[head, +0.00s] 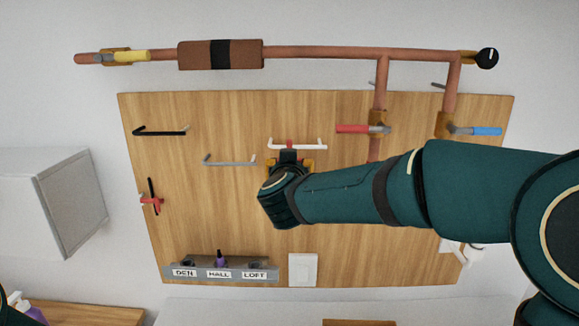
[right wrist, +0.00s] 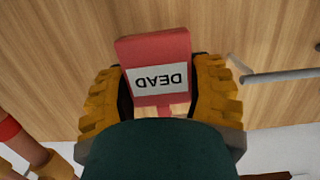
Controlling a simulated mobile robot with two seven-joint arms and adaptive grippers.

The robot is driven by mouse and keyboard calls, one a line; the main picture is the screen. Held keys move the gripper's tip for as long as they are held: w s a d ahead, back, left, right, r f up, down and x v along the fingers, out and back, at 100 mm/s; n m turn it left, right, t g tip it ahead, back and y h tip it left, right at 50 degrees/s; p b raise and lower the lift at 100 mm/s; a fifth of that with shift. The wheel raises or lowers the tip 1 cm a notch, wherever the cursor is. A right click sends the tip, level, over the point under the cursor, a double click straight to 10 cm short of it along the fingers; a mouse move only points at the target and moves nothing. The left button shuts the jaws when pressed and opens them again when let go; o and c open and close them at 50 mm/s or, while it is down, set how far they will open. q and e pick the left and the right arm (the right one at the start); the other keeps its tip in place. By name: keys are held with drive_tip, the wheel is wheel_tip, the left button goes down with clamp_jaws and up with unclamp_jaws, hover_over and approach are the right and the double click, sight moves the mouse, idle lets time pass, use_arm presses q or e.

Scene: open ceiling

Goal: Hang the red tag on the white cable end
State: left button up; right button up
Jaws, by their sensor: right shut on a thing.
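The red tag (right wrist: 150,46) carries a white label reading "DEAD", upside down in the right wrist view. My right gripper (right wrist: 160,76) is shut on it, with one yellow finger at each side. In the head view this gripper (head: 290,163) is just below the middle of the white cable end (head: 315,144), and a small red part of the tag (head: 290,144) shows in front of it. I cannot tell whether the tag touches the white cable end, which I cannot make out in the wrist view. My left gripper is out of view.
On the wooden board (head: 220,215) are a grey cable end (head: 230,161), a black one (head: 160,131) and a red piece on a black bar (head: 151,199). Copper pipes (head: 320,52) with red and blue handles run above and right. A labelled switch strip (head: 236,273) sits below.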

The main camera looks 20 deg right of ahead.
drive_tip(key=shift+f, duration=0.1)
drive_tip(key=o, duration=1.2)
drive_tip(key=shift+o, duration=0.2)
